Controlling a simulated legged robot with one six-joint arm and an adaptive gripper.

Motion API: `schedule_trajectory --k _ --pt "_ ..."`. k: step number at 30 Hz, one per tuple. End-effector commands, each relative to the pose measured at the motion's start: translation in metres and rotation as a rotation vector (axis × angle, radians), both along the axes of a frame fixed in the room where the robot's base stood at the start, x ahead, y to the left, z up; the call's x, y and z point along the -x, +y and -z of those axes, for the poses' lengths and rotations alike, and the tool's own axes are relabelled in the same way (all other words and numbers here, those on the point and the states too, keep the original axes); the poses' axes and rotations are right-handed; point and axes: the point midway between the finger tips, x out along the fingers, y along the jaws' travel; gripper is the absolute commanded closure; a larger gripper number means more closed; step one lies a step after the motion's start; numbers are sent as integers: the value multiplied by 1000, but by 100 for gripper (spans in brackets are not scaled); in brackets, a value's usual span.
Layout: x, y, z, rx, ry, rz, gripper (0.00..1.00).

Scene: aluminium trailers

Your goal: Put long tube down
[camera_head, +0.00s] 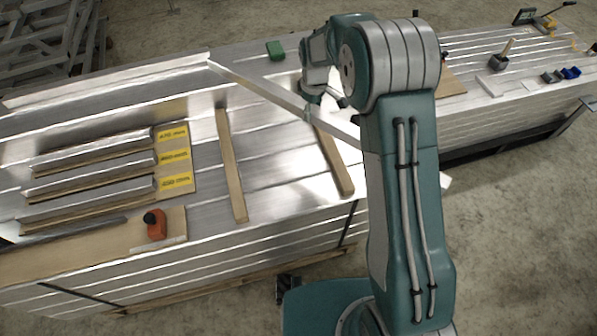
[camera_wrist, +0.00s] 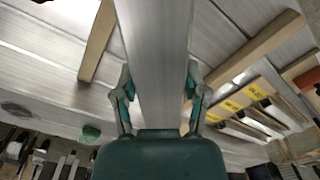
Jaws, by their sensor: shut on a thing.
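The long tube (camera_head: 255,84) is a silvery square bar. It runs slantwise across the aluminium stack in the head view, and its near right part passes behind my arm. My gripper (camera_head: 312,100) is shut on it partway along. In the wrist view the tube (camera_wrist: 155,50) passes between both fingers of my gripper (camera_wrist: 160,92). Two wooden strips, a left one (camera_head: 231,165) and a right one (camera_head: 333,160), lie on the stack near the tube. I cannot tell whether the tube touches them or hangs just above.
Shorter tubes (camera_head: 95,150) lie on wooden supports at the left, beside yellow labels (camera_head: 172,156). An orange-black tool (camera_head: 155,224) lies near the front edge. A long bar (camera_head: 110,80) lies along the back left. A green block (camera_head: 275,50) sits behind the tube.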

Motion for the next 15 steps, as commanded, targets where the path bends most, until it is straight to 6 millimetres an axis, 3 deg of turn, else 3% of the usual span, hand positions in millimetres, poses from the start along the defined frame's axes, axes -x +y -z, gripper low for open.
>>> schedule_trajectory --k 1,6,15 --pt "-4 17 1 2 -4 -77 100" --pt "-11 59 7 9 -5 -334 100" --pt "-18 115 15 4 -11 -752 100"
